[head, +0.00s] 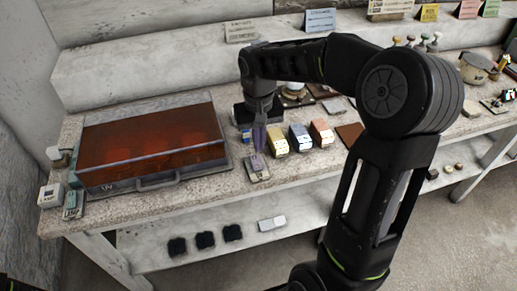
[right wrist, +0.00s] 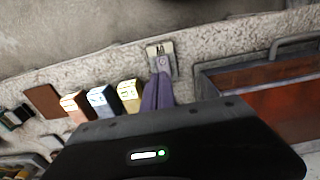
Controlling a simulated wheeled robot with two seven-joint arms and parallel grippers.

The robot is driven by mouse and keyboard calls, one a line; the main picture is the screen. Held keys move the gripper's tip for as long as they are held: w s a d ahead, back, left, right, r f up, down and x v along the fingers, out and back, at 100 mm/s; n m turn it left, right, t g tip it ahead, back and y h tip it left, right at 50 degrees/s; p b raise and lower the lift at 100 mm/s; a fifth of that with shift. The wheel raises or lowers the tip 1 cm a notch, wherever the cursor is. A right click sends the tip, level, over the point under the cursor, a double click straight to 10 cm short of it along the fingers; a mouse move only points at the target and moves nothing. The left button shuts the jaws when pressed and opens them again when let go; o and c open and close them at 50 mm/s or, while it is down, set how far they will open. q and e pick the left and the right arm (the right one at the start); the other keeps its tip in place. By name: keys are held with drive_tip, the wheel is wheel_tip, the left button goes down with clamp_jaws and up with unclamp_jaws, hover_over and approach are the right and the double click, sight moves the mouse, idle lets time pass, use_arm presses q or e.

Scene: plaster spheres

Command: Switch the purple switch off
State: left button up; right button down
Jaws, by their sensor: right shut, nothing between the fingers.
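A small switch plate (head: 257,168) with a pale purple-grey tint lies near the table's front edge, right of the red-lidded box. It also shows in the right wrist view (right wrist: 161,58), just beyond my fingertips. My right gripper (head: 259,146) points down, with its purple fingers shut and empty, close behind the plate. In the right wrist view the fingertips (right wrist: 159,78) overlap the plate's near edge. I cannot tell whether they touch it. The lever's position is too small to read. My left gripper is out of view.
A box with a red-brown lid (head: 150,138) and front handle fills the table's left. Yellow (head: 277,140), blue (head: 300,137) and pink (head: 321,133) blocks stand just right of my gripper. A teal switch (head: 73,205) and a white device (head: 50,195) sit at the left corner.

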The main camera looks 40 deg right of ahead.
wheel_tip(320, 180, up, 7)
drive_tip(key=shift+r, duration=0.2)
idle(0.6)
